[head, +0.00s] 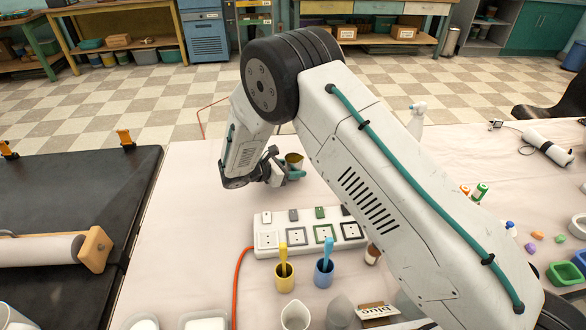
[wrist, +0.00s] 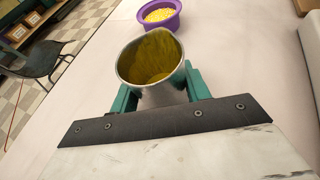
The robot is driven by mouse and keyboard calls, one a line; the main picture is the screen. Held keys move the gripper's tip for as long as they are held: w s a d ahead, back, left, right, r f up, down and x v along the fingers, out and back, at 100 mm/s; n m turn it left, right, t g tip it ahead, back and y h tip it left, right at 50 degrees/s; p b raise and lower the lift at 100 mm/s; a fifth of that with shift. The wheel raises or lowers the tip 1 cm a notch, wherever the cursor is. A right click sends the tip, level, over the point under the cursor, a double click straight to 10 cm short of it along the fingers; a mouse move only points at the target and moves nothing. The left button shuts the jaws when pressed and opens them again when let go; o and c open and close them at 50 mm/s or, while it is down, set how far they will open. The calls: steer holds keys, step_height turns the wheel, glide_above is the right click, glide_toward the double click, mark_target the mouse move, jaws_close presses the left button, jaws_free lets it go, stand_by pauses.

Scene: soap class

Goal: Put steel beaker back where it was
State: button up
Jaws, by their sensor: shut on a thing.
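The steel beaker (wrist: 160,96) is held between the teal fingers of my gripper (wrist: 158,84) in the wrist view. Its open mouth faces the camera, and yellow shows on the inner wall and bottom. In the head view the beaker (head: 294,159) sits in my gripper (head: 291,174) over the far part of the pale table, behind the white power strip. It looks roughly upright. I cannot tell whether its base touches the table.
A purple bowl (wrist: 160,15) with yellow bits stands just beyond the beaker. The power strip (head: 310,235), a yellow cup (head: 284,277) and a blue cup (head: 324,273) are nearer. A black mat (head: 75,185) lies left. My arm hides part of the table.

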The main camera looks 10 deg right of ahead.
steer(key=shift+f, duration=0.1)
steer(key=o, duration=1.1)
steer(key=shift+a, duration=0.1)
steer(key=v, duration=1.2)
steer(key=shift+r, duration=0.3)
